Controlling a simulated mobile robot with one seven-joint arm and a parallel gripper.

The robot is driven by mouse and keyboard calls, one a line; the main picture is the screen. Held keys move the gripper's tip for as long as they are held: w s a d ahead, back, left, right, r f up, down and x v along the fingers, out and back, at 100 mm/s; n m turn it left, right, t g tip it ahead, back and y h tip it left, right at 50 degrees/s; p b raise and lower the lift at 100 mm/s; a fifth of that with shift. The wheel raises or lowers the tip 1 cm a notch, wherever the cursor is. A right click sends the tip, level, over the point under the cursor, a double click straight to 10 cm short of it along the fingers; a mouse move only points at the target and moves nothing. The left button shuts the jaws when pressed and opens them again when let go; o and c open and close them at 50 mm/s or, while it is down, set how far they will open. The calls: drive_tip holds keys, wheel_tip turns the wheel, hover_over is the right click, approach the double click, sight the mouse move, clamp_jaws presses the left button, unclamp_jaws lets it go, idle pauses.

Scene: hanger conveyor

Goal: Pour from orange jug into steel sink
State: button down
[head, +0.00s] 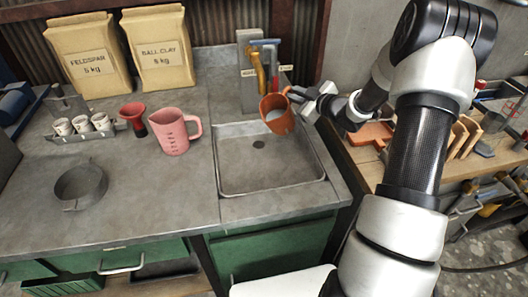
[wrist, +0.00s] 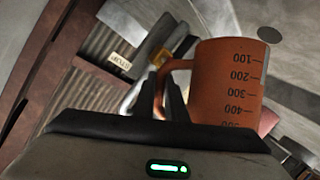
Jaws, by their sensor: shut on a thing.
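The orange jug (head: 277,114) is in the air over the back right part of the steel sink (head: 270,187) in the head view. It is tilted, and something pale shows inside its mouth. My gripper (head: 295,95) is shut on the jug's handle, from the right. In the wrist view the jug (wrist: 228,85) shows its dark measuring marks, and the gripper fingers (wrist: 172,98) close on its handle. The sink basin looks empty, with a dark drain in its floor. No stream is seen leaving the jug.
A pink jug (head: 174,132) and a red funnel (head: 134,118) stand left of the sink. A tap (head: 258,68) rises behind the sink. A wooden bench (head: 368,160) is at right.

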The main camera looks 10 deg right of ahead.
sight(289, 90)
drive_tip(key=shift+s+a+r+n+t+b, duration=0.1)
drive_tip(key=shift+r+n+t+b, duration=0.4)
drive_tip(key=shift+b, duration=1.15)
drive_tip(key=shift+s+a+r+n+t+b, duration=0.25)
drive_tip(key=shift+n+b, duration=0.25)
drive_tip(key=shift+b, duration=1)
drive_tip(key=shift+s+a+r+n+t+b, duration=0.15)
drive_tip(key=shift+r+n+b, duration=0.3)
drive_tip(key=shift+b, duration=1.05)
drive_tip(key=shift+s+a+n+t+b, duration=0.2)
drive_tip(key=shift+n+t+b, duration=0.3)
drive_tip(key=shift+b, duration=1.1)
drive_tip(key=shift+s+a+n+b, duration=0.25)
drive_tip(key=shift+n+b, duration=0.2)
drive_tip(key=shift+b, duration=0.45)
drive_tip(key=shift+s+a+n, duration=0.1)
drive_tip(key=shift+s+n, duration=0.05)
drive_tip(key=shift+n, duration=0.15)
drive_tip(key=shift+s+a+n+t, duration=0.2)
drive_tip(key=shift+n+t, duration=0.1)
